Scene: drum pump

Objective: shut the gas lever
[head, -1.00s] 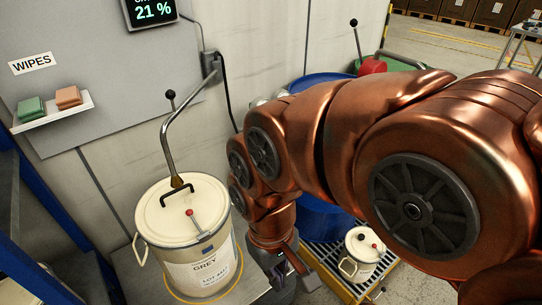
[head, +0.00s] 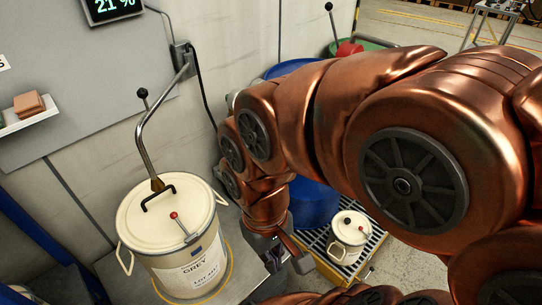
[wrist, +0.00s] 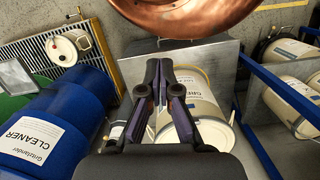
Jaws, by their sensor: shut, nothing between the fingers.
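No lever in view is marked as gas. In the head view, a cream can labelled GREY (head: 192,268) stands on a metal stand. In the head view, the gripper end is low, right of the can, and partly hidden by my arm.
A blue drum (head: 315,205) stands behind my arm; it shows labelled CLEANER in the wrist view (wrist: 60,110). A small cream pail (head: 350,232) sits on a yellow-edged grating. A wall shelf (head: 38,118) is at left. Blue posts and more cans (wrist: 290,95) stand right in the wrist view.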

